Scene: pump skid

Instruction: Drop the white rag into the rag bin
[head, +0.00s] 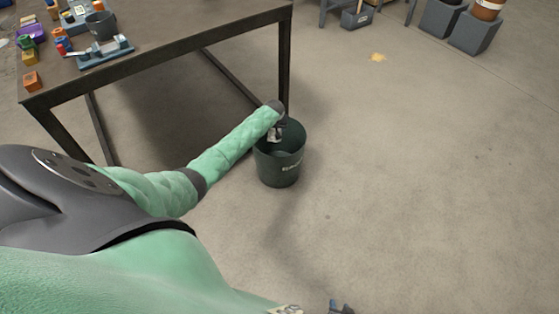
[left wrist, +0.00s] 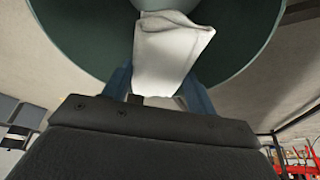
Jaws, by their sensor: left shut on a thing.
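The rag bin (head: 279,170) is a dark green round bucket standing on the floor by the table leg. My left gripper (head: 276,133) is at the bin's mouth, pointing down. In the left wrist view my left gripper's blue fingers (left wrist: 165,85) are shut on the white rag (left wrist: 168,55). The rag hangs beyond the fingertips, against the green bin interior, and the bin wall (left wrist: 80,40) curves around it. In the head view the rag is mostly hidden by the gripper. A small part of my right gripper (head: 341,306) shows at the bottom edge; its fingers are cut off.
A dark table (head: 150,50) with tools, a grey cup (head: 101,25) and coloured blocks stands at the upper left, its leg just behind the bin. Grey boxes (head: 474,32) stand at the upper right. The floor right of the bin is clear.

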